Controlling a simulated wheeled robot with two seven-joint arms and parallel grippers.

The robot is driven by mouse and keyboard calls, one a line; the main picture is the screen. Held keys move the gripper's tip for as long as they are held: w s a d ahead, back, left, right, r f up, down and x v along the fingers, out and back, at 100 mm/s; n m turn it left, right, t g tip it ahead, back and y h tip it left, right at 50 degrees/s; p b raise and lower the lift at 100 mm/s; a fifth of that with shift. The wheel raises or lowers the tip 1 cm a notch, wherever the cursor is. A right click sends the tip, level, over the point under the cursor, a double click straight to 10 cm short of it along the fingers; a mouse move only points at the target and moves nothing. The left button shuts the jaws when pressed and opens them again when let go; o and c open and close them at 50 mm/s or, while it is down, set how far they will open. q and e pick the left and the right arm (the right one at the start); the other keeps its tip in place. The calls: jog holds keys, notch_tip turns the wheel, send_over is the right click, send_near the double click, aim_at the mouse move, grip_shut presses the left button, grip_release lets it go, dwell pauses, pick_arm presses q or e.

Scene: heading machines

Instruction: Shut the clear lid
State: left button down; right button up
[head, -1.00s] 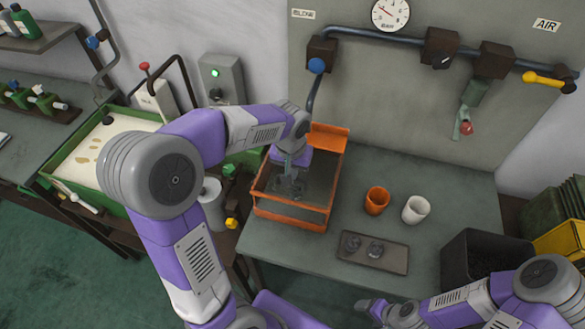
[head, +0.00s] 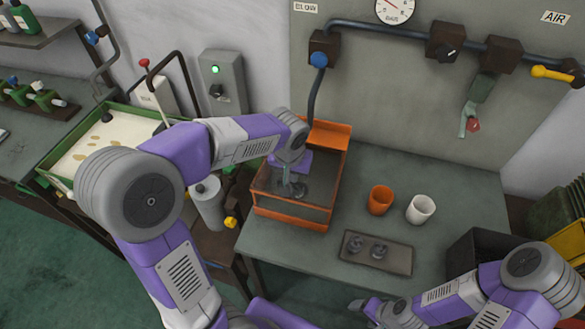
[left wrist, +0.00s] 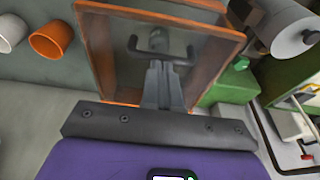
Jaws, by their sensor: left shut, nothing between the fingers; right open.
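The clear lid (head: 318,196) shows as a see-through panel over the orange-framed box (head: 290,217) on the bench. It looks about level over the box; whether it is fully down I cannot tell. In the left wrist view the lid (left wrist: 105,50) has an orange border and a dark handle-like bar (left wrist: 160,48) behind my fingertips. My left gripper (head: 297,187) is shut and empty, pointing down over the lid. It also shows in the left wrist view (left wrist: 162,72); touching or just above, I cannot tell. My right gripper (head: 362,306) is open and empty at the bench's front edge.
An orange cup (head: 380,200) and a white cup (head: 420,209) stand right of the box. A dark tray (head: 375,254) with small metal parts lies in front of them. A black bin (head: 480,252) stands at the right. A pipe (head: 400,33) runs along the back panel.

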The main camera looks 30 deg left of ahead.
pick_arm(q)
jog(key=r, duration=0.1)
jog(key=r+p, duration=0.2)
jog(key=shift+w+r, duration=0.2)
jog(key=shift+w, duration=0.05)
jog(key=v, duration=0.9)
jog(key=shift+s+r+p, duration=0.2)
jog(key=shift+s+p, duration=0.25)
pick_arm(e)
notch_tip(320, 180, up, 4)
jog(key=shift+w+f, duration=0.1)
jog(key=shift+f, duration=0.05)
pick_arm(q)
jog(key=shift+f, duration=0.1)
